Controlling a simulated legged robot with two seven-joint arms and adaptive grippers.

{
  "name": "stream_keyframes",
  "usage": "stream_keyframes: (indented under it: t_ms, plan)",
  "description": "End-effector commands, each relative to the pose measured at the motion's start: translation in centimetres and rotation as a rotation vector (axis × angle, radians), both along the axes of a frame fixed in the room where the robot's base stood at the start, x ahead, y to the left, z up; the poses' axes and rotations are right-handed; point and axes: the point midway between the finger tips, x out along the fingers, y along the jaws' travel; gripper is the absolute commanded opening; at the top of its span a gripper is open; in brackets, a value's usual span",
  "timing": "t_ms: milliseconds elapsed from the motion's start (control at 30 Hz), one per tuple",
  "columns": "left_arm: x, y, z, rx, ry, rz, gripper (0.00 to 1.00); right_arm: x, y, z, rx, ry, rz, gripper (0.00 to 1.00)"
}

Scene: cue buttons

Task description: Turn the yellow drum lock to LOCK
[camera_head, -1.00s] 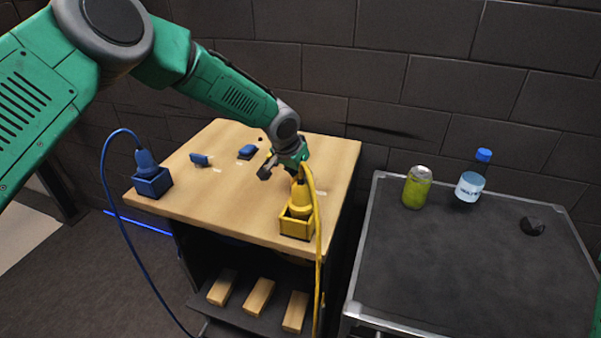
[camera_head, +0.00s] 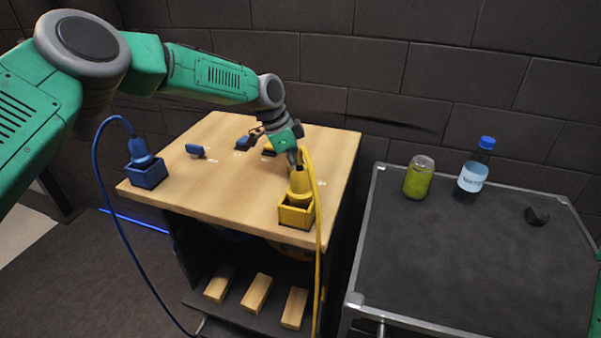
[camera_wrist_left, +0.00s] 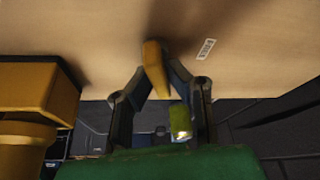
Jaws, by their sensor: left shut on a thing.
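My left gripper (camera_wrist_left: 158,80) is shut on a yellow handle (camera_wrist_left: 154,66) at the tabletop, seen between its fingertips in the left wrist view. I take this to be the yellow drum lock's handle. In the head view my left gripper (camera_head: 294,160) is just behind the yellow plug, and the grip itself is hidden. A small white label (camera_wrist_left: 206,49) lies right of the handle; its word is too small to read surely. A yellow drum-like part (camera_head: 291,253) shows partly under the tabletop. My right gripper is out of view.
A yellow plug (camera_head: 300,184) with a cable stands in a yellow socket box (camera_head: 296,214) close to my gripper. A blue plug (camera_head: 141,152) in its blue box (camera_head: 147,174) is at the left. Blue pieces (camera_head: 195,151) lie behind.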

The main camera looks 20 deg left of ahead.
Motion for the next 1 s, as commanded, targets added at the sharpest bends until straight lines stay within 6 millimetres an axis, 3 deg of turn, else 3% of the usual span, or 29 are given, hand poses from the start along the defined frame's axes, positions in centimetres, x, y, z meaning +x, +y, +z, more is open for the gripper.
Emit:
stream_keyframes:
  t_ms: [400, 1000]
  plan:
    - [0.2, 0.2, 0.1, 0.002, -0.01, -0.274, 0.0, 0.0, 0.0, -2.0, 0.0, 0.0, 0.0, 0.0]
    - [0.2, 0.3, 0.4, 0.005, -0.015, -0.356, 0.0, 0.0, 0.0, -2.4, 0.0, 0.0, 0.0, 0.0]
